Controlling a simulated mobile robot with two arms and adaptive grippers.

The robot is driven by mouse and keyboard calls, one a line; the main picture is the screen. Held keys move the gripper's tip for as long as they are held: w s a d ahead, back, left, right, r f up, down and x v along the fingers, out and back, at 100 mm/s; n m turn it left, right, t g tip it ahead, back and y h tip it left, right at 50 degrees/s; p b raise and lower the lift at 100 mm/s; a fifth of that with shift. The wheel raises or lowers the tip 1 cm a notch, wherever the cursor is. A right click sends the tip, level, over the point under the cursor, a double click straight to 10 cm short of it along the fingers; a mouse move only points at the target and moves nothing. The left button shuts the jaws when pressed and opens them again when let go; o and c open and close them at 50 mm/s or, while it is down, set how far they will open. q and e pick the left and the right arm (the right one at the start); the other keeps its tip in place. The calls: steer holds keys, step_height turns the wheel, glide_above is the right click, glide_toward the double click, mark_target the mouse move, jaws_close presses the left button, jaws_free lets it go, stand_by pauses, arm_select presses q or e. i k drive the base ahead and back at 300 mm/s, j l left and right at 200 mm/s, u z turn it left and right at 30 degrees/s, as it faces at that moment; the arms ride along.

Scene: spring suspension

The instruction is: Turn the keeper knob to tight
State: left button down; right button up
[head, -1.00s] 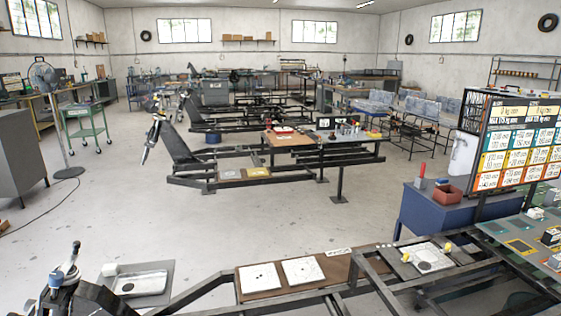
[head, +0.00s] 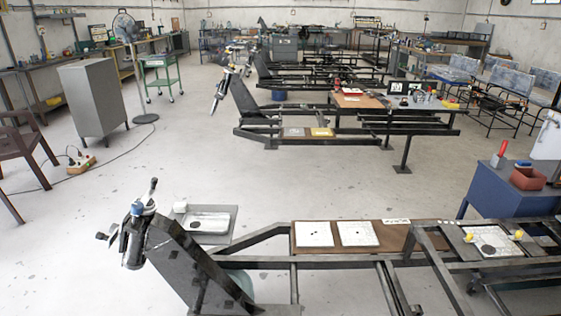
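No part is clearly marked as the keeper knob, and no tight marking can be read. The near black frame (head: 205,275) has an upright at its left end with a grey metal head (head: 134,240) on top. That head carries a blue part (head: 143,207), a lever (head: 152,190) pointing up and a small dark knob-like end (head: 102,236) on its left side. A white plate (head: 493,243) at the right of the frame bears small yellow knobs (head: 518,235). Neither of my grippers shows in the head view.
A grey tray (head: 207,222) sits beside the head. White cards (head: 357,233) lie on a brown board (head: 395,240). A blue cabinet (head: 500,190) stands at right. A brown chair (head: 22,150), grey cabinet (head: 95,97) and power strip (head: 81,164) stand left. The left foreground floor is clear.

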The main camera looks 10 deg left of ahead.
mark_target(137, 208)
steer(key=u, duration=1.35)
steer(key=k+l+u, duration=0.2)
steer(key=u, duration=0.25)
steer(key=k+l+u, duration=0.1)
steer(key=k+u, duration=0.2)
steer(key=u, duration=0.15)
steer(key=k+u, duration=0.3)
steer(key=u, duration=0.15)
